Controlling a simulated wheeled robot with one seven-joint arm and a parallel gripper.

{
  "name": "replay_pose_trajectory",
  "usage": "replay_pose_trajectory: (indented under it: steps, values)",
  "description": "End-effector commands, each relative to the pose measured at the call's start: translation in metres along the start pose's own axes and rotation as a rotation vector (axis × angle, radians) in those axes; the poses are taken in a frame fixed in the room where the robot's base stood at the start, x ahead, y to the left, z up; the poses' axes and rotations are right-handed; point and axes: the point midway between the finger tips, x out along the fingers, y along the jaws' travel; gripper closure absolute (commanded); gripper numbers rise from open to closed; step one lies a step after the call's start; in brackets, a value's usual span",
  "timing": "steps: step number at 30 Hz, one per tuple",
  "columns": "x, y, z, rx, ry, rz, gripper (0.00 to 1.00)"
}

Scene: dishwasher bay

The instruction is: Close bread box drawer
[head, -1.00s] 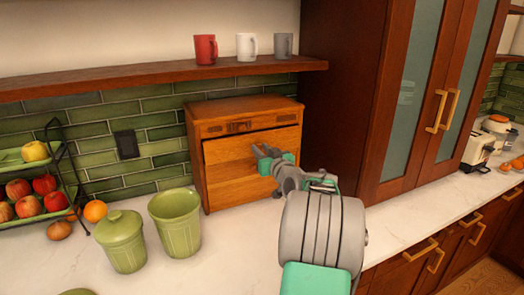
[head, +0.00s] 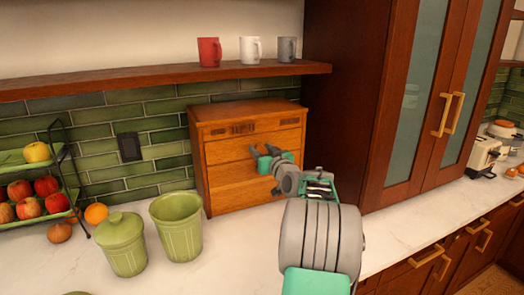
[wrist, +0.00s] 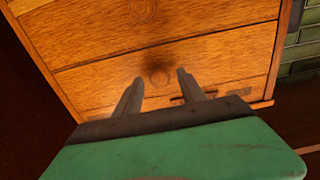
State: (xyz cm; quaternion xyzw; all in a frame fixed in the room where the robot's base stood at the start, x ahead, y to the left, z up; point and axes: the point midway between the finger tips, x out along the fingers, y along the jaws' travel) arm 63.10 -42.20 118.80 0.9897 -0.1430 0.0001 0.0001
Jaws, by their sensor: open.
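The wooden bread box (head: 240,110) stands on the counter against the green tile wall. Its upper drawer front (head: 228,151) looks flush or nearly flush with the box. The lower front (head: 232,192) below it also looks shut. My gripper (head: 262,157) is in front of the upper drawer front, near its right part, with fingers apart. I cannot tell whether the fingers touch the wood.
A green lidded canister (head: 122,245) and an open green canister (head: 177,226) stand left of the box. A fruit rack (head: 62,190) is further left. A shelf with mugs (head: 160,78) runs above. A tall cabinet (head: 400,100) stands to the right.

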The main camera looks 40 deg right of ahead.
Motion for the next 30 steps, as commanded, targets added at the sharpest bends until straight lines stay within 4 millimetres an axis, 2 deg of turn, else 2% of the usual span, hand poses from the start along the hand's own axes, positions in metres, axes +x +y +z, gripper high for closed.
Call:
replay_pose_trajectory:
  steps: [5,12,15,18,30]
  values:
    - [-0.012,0.001,0.001,0.0,0.001,0.001,0.53]
    - [-0.06,0.001,0.003,-0.001,0.001,0.003,0.53]
    - [-0.073,0.001,0.001,0.0,0.001,0.001,0.53]
    - [-0.079,0.0,0.0,0.0,0.001,0.001,0.53]
    - [-0.078,0.0,0.0,0.0,0.0,0.0,0.53]
